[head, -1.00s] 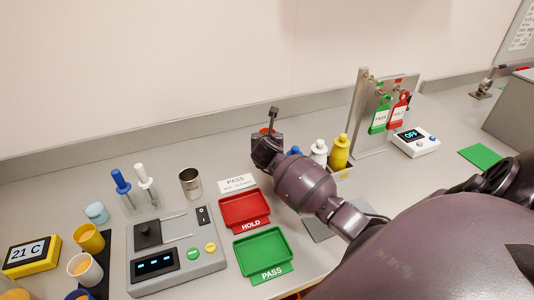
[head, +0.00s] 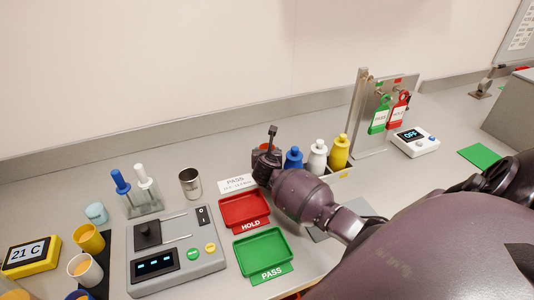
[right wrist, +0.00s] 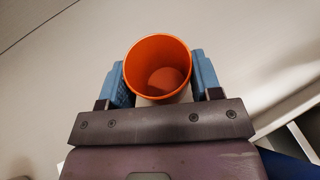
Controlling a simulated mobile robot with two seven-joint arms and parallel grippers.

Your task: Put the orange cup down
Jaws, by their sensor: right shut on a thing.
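The orange cup (right wrist: 160,92) is between the blue finger pads of my right gripper (right wrist: 161,84) in the right wrist view. The gripper is shut on it, and the cup's open mouth shows an empty-looking inside. In the head view, only a small orange part of the cup (head: 267,147) shows behind my right gripper (head: 266,157), near the back of the counter, right of the PASS card. The cup's base is hidden, so I cannot tell whether it touches the counter. My left gripper is not in view.
Blue, white and yellow bottles (head: 318,156) stand in a holder just right of my right gripper. A red HOLD tray (head: 243,207), green PASS tray (head: 263,250) and steel cup (head: 190,183) are to its left. Bare counter lies behind the gripper.

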